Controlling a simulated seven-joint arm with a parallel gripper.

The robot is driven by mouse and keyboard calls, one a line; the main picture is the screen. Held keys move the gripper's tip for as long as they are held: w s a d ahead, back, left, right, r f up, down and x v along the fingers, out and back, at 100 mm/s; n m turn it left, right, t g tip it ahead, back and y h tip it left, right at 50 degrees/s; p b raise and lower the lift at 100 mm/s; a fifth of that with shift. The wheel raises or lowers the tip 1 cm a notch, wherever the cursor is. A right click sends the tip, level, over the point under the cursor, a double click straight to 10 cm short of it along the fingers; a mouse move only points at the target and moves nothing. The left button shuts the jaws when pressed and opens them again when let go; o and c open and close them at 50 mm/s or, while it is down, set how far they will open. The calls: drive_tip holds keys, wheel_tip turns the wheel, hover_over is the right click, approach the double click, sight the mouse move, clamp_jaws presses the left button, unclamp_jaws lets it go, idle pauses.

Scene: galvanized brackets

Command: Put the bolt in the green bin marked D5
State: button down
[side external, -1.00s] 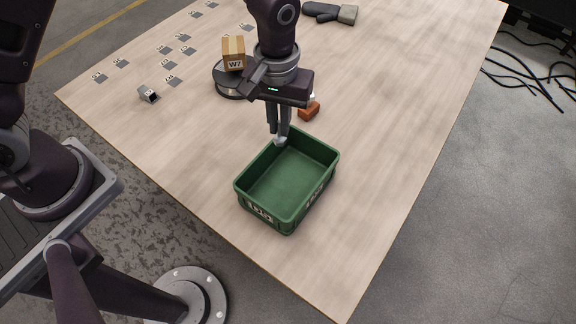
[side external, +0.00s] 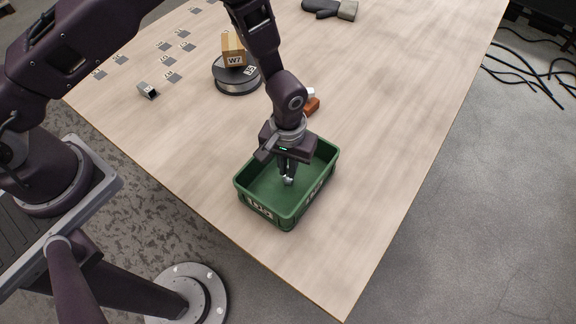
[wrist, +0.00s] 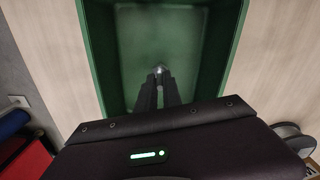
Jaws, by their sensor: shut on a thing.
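The green bin (side external: 243,187) stands on the table near its front edge, with a white label on its front wall that is hard to read in full. It also shows in the wrist view (wrist: 100,60). My gripper (side external: 288,178) points down inside the bin's opening. In the wrist view its fingers (wrist: 159,80) are close together around a small shiny metal piece, the bolt (wrist: 159,69). Only the bolt's tip shows there; it also shows as a pale bit at the fingertips in the side view (side external: 288,182). The bin's floor around it looks empty.
Behind the bin are an orange-brown block (side external: 312,106), a dark round turntable (side external: 237,85) carrying a box marked W7 (side external: 233,50), and a small grey bracket (side external: 147,91). Several labelled grey plates lie at the back left. A dark glove (side external: 322,9) lies at the back. The table's right side is clear.

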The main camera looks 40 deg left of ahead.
drive_tip(key=shift+f, duration=0.2)
drive_tip(key=shift+f, duration=0.1)
drive_tip(key=c, duration=1.5)
unclamp_jaws()
wheel_tip(320, 180, up, 12)
drive_tip(key=shift+r, duration=0.2)
